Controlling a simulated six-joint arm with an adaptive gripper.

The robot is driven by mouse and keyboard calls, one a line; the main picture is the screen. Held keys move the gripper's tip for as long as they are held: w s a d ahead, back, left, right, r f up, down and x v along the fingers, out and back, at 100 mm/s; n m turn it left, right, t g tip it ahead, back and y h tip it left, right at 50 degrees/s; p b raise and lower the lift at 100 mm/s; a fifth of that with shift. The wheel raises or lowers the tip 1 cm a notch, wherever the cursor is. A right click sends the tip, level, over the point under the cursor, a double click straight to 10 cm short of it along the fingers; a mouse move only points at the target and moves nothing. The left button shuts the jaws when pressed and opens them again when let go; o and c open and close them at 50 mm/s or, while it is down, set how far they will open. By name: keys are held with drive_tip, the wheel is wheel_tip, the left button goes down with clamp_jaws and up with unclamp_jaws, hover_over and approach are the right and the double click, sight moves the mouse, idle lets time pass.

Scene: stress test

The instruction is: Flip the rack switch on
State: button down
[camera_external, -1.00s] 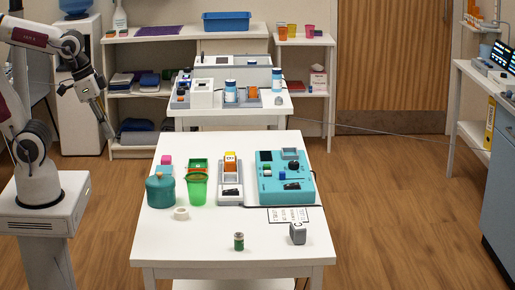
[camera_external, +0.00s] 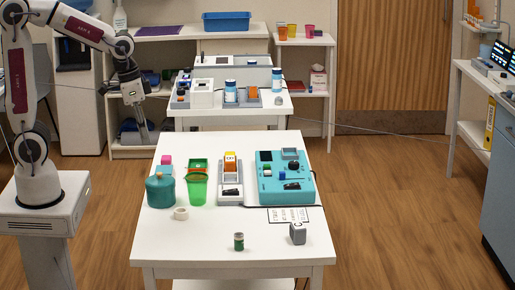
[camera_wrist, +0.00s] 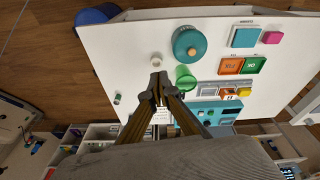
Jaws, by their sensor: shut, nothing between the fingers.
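A grey rack (camera_external: 230,183) stands on the near white table, with an orange-and-yellow block in it and a black switch (camera_external: 231,191) at its front. A teal device (camera_external: 283,178) to its right also carries a small black switch (camera_external: 292,186). I cannot tell which one is the rack switch, nor read either position. My gripper (camera_external: 146,140) hangs beyond the table's left edge, apart from both, pointing down. In the wrist view my gripper (camera_wrist: 159,78) is shut and empty; the rack (camera_wrist: 212,90) and teal device (camera_wrist: 207,110) are partly visible beyond it.
A teal pot (camera_external: 160,191), a green cup (camera_external: 197,188) and a white tape roll (camera_external: 181,213) stand left of the rack. A small green cylinder (camera_external: 239,241) and a grey block (camera_external: 297,233) are near the front. The table's front left is clear. Another equipment table (camera_external: 230,108) stands behind.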

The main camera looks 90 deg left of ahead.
drive_tip(key=w+a+f+m, duration=0.1)
drive_tip(key=w+a, duration=0.3)
drive_tip(key=w, duration=0.6)
drive_tip(key=w+a+f+t, duration=0.1)
drive_tip(key=w+a+f, duration=0.2)
drive_tip(key=w, duration=0.7)
drive_tip(key=shift+a+f+m+t, duration=0.3)
drive_tip(key=shift+a+f+m, duration=0.1)
drive_tip(key=shift+a, duration=0.15)
drive_tip(key=shift+w+f, duration=0.1)
hover_over(235, 190)
drive_tip(key=s, duration=0.2)
drive_tip(key=f, duration=1.1)
drive_tip(key=shift+w+a, duration=0.15)
drive_tip(key=shift+w, duration=0.1)
drive_tip(key=shift+s+x, duration=0.2)
drive_tip(key=shift+x, duration=0.85)
drive_tip(key=shift+w+f, duration=0.1)
drive_tip(key=shift+f, duration=0.05)
